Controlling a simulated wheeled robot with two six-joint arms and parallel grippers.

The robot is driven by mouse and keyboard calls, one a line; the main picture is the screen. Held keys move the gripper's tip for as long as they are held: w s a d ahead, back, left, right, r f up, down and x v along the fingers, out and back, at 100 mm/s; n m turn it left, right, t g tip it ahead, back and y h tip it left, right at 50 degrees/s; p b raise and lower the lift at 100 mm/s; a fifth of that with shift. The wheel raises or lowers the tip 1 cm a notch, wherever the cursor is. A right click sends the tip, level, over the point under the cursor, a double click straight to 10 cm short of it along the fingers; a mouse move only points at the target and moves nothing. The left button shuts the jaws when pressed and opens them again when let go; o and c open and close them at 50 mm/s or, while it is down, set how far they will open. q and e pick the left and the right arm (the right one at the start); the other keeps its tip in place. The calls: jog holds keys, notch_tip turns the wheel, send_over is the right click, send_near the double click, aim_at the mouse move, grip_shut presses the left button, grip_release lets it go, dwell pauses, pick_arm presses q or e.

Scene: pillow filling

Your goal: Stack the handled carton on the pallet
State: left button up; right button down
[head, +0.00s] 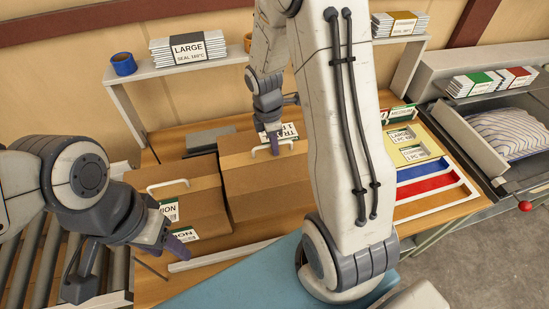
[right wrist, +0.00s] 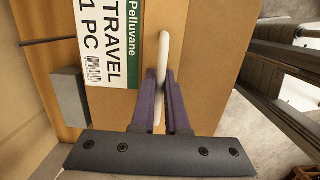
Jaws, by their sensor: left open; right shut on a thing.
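A brown carton (head: 250,190) with a white handle (head: 272,150) stands on the wooden table in the head view. In the right wrist view its label reads "Pelluvane TRAVEL 1 PC" (right wrist: 108,45). My right gripper (head: 272,142) comes down from above; its purple fingers are shut on the white handle (right wrist: 161,75). A second brown carton (head: 195,205) with its own white handle (head: 167,185) stands just left of it. My left gripper (head: 178,243) is open and empty in front of that second carton, near its labels. I cannot make out a pallet.
A roller conveyor (head: 35,245) lies at the left. A shelf (head: 150,72) with a blue tape roll (head: 123,64) and stacks of bags (head: 187,47) stands behind. A tray with coloured strips (head: 430,187) and a machine holding a striped pillow (head: 508,132) are at the right.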

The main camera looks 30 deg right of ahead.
jog(key=shift+w+f, duration=0.1)
jog(key=shift+f, duration=3.3)
jog(key=c, duration=0.9)
grip_release()
jog(key=shift+f, duration=0.1)
